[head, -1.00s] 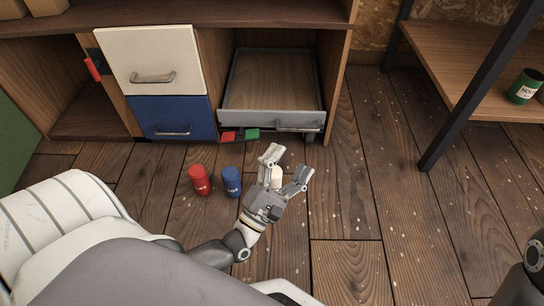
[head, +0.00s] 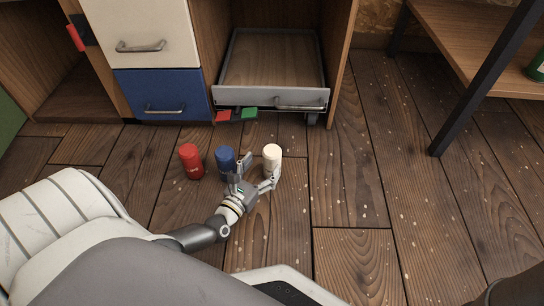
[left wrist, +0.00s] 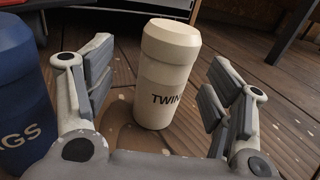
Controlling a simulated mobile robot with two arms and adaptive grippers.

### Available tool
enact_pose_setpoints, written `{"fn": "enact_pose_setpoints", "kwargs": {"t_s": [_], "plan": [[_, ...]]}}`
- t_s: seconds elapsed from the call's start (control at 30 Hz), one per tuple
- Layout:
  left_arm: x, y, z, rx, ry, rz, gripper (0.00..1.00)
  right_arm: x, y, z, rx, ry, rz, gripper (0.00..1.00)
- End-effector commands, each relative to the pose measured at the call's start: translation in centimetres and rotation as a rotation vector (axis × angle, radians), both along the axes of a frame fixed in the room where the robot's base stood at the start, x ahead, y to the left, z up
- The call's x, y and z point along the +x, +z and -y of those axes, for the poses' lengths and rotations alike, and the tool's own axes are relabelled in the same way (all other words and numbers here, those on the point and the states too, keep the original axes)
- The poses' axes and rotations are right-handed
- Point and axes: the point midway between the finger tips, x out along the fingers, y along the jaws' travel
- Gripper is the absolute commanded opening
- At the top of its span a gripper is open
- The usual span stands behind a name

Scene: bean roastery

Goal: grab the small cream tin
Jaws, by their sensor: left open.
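The small cream tin (head: 272,157) stands upright on the wooden floor. In the left wrist view the cream tin (left wrist: 167,75) stands between and a little beyond the open fingers, with dark lettering that starts "TWIN". My left gripper (head: 257,172) is open and low near the floor, on the near side of the tin. In the left wrist view no finger of the left gripper (left wrist: 155,95) visibly closes on it. My right gripper is not in view; only part of a dark arm shows at the lower right.
A blue tin (head: 225,160) stands close beside the left gripper, and a red tin (head: 191,161) stands further left. Behind them is a cabinet with an open grey-fronted drawer (head: 270,97) near the floor. The floor to the right is clear up to a shelf leg (head: 472,85).

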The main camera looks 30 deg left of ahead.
Motion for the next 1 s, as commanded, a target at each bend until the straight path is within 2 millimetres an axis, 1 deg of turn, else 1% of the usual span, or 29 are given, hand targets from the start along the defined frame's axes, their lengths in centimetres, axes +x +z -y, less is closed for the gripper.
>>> {"fn": "enact_pose_setpoints", "kwargs": {"t_s": [0.13,0.23,0.4,0.5,0.7,0.77,1.0], "plan": [[1.3,-0.3,0.2,-0.003,0.001,0.004,0.76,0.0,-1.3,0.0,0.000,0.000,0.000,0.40],[2.8,-0.5,0.5,-0.003,0.001,0.005,0.76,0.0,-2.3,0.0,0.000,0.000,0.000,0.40],[4.8,-0.3,0.4,-0.001,0.000,0.003,0.76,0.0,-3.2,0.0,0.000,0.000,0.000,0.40],[5.3,-0.2,0.4,0.001,-0.001,0.001,0.76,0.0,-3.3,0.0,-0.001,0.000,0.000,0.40],[5.3,-0.1,0.4,0.001,-0.001,0.000,0.76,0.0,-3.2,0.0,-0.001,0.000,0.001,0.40],[5.3,-0.1,0.4,0.001,-0.001,0.000,0.70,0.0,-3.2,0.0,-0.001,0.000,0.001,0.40],[5.3,-0.1,0.4,0.001,-0.001,0.000,0.39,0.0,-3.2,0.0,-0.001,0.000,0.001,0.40]]}}
